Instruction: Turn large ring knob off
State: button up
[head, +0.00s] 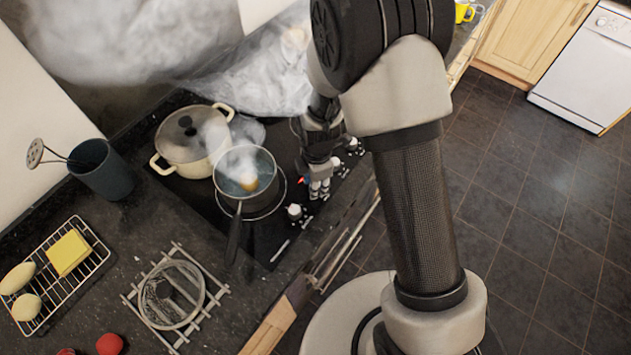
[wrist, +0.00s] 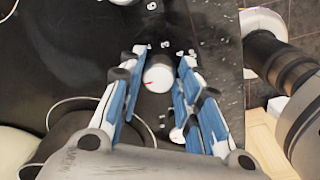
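The black hob (head: 269,249) has a row of white knobs along its right edge. One knob (wrist: 158,76), with a red mark, sits between my gripper's blue-padded fingers in the wrist view. My gripper (head: 318,190) points down over the knob row, its fingers spread either side of that knob with visible gaps. In the head view the gripper hides this knob. Another knob (head: 294,211) stands nearer the front, and it shows beside the right fingers in the wrist view (wrist: 178,135). No label shows which knob serves the large ring.
A steaming saucepan (head: 259,203) stands on the hob left of my gripper, its handle (head: 234,235) towards the front. A cream lidded pot (head: 190,172) stands behind it. A utensil holder (head: 104,172), wire rack (head: 83,290) and trivet (head: 205,299) are on the counter. Open floor lies right.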

jog(key=o, duration=0.3)
jog(key=shift+o, duration=0.2)
notch_tip(320, 180, up, 12)
jog(key=shift+s, duration=0.25)
jog(key=shift+d, duration=0.1)
dwell(0.5)
